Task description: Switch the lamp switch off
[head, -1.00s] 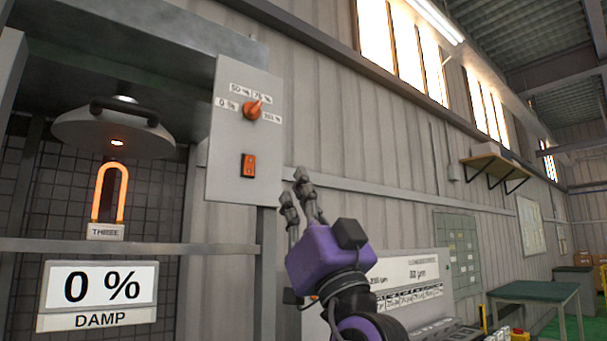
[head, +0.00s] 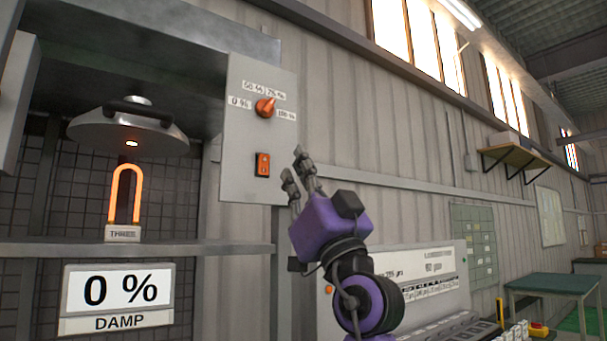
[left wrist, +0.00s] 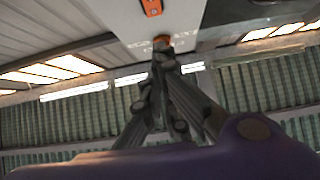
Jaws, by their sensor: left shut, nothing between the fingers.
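The lamp switch, an orange rocker (head: 262,164), sits on the grey control panel (head: 240,185) below an orange rotary knob (head: 265,107). The knob has percent labels around it. My left gripper (head: 296,168), on a purple body, is just right of the panel's edge, near the rocker's height, and looks apart from it. My right gripper is not in view.
A lamp hood (head: 128,132) hangs over a glowing orange U-shaped element (head: 125,190) at left. A sign (head: 118,290) below reads 0 % DAMP. A console (head: 440,268) stands behind my left arm. A wall shelf (head: 515,160) and green table (head: 560,287) are at right.

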